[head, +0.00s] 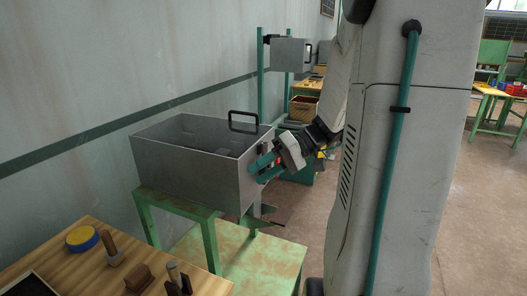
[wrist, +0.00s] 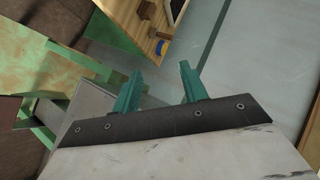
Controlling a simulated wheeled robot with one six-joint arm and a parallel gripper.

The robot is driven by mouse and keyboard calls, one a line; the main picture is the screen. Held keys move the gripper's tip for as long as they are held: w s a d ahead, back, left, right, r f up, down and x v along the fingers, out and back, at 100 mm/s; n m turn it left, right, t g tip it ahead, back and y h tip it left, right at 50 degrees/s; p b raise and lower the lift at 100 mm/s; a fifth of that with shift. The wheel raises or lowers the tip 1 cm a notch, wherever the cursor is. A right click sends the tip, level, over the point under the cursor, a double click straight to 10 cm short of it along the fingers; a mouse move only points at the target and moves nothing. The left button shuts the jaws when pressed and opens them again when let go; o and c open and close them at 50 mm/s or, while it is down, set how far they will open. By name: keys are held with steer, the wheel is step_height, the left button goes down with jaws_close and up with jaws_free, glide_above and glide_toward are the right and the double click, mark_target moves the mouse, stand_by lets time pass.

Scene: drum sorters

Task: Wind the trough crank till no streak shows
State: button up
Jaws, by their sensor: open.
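A grey metal trough (head: 185,170) with an open top stands on a green frame (head: 180,205) against the wall. Its inside is dark grey, and I cannot make out a streak in it. I cannot pick out a crank for certain; my gripper covers part of the right end. My gripper (head: 258,168) is at that right end, teal fingers pointing at it; I cannot tell whether they touch. In the wrist view my gripper (wrist: 157,78) has its fingers apart with nothing between them.
A wooden bench (head: 75,250) at front left holds a yellow-rimmed blue round item (head: 82,239) and wooden-handled tools. A green shelf (head: 250,265) lies below the trough. A grey box (head: 291,52) on green posts stands behind. Open floor (head: 465,220) lies at the right.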

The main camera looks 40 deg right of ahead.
steer(key=s+d+f+m+t+h, duration=0.15)
steer(key=d+t, duration=0.35)
steer(key=d, duration=0.6)
steer(key=s+d+f+m+t+h, duration=0.1)
steer(key=d+f+t+h, duration=0.3)
steer(key=d, duration=0.7)
steer(key=w, duration=0.2)
steer(key=w+a+r+n+t+y, duration=0.1)
steer(key=w, duration=0.2)
steer(key=w+a+r+t, duration=0.1)
steer(key=w, duration=0.1)
steer(key=shift+w+a+n+y, duration=0.15)
steer(key=shift+w+n+y, duration=0.1)
steer(key=shift+c, duration=0.3)
jaws_close()
